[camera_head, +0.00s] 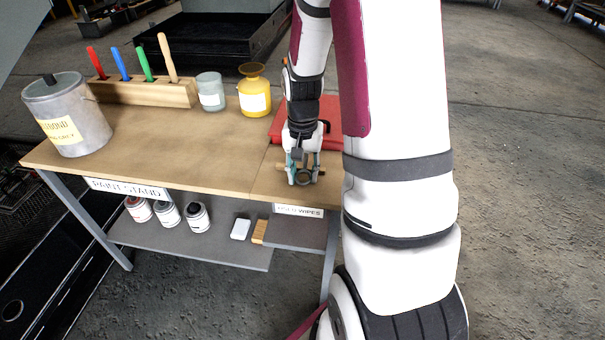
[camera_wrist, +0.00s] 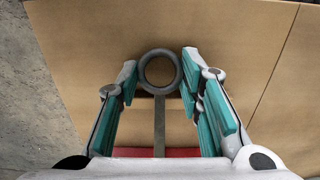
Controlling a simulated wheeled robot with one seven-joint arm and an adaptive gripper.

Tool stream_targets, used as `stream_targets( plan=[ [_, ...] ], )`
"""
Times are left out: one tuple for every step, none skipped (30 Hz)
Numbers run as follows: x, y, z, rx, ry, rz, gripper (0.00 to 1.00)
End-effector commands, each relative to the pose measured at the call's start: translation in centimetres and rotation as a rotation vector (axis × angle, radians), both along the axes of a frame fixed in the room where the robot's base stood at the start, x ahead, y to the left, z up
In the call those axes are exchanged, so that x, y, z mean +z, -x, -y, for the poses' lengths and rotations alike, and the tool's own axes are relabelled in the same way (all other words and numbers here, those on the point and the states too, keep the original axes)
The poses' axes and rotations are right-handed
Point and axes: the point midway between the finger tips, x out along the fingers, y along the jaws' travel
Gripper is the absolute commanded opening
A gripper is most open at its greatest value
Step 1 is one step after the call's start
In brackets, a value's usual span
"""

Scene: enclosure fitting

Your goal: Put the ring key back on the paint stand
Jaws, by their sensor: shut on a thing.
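The ring key, a dark grey ring on a straight shank (camera_wrist: 160,72), is between my fingertips in the wrist view. Its ring also shows in the head view (camera_head: 304,178). My gripper (camera_head: 304,175) is shut on it, with teal finger pads either side (camera_wrist: 160,85). The paint stand is a wood-topped table (camera_head: 185,145) with a "PAINT STAND" label on its front. My gripper is over its right part, close to the front edge. I cannot tell whether the key touches the top. My gripper hides part of the shank in the head view.
A red flat item (camera_head: 285,125) lies behind my gripper. A yellow bottle (camera_head: 255,100), a glass jar (camera_head: 211,98), a wooden rack (camera_head: 150,93) with several coloured handles and a metal can (camera_head: 75,125) stand further left. The middle of the top is clear. Small cans (camera_head: 168,214) stand below.

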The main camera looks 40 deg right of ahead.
Motion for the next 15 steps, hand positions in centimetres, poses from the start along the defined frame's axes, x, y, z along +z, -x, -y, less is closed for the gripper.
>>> stream_targets(
  plan=[
    [-0.22,-0.01,-0.01,0.000,0.000,0.000,0.14],
    [-0.20,-0.02,0.00,0.000,0.001,0.001,0.14],
    [-0.15,-0.02,0.00,0.000,0.001,0.001,0.14],
    [-0.12,-0.02,0.00,0.000,0.001,0.001,0.14],
    [-0.11,-0.02,0.00,0.000,0.001,0.001,0.14],
    [-0.10,-0.02,-0.01,0.000,0.001,0.001,0.14],
    [-0.11,-0.01,-0.01,0.001,0.001,0.001,0.14],
    [-0.16,-0.01,-0.01,0.000,0.001,0.001,0.14],
    [-0.27,-0.01,-0.01,0.001,0.001,0.001,0.14],
    [-0.37,-0.02,-0.02,0.001,0.001,0.001,0.14],
    [-0.47,-0.02,-0.02,0.001,0.001,0.001,0.14],
    [-0.59,-0.02,-0.02,0.001,0.001,0.001,0.14],
    [-0.68,-0.01,-0.02,0.001,0.001,0.001,0.14],
    [-0.77,-0.01,-0.02,0.001,0.000,0.000,0.14],
    [-0.70,0.00,-0.02,0.001,0.000,0.000,0.43]
  ],
)
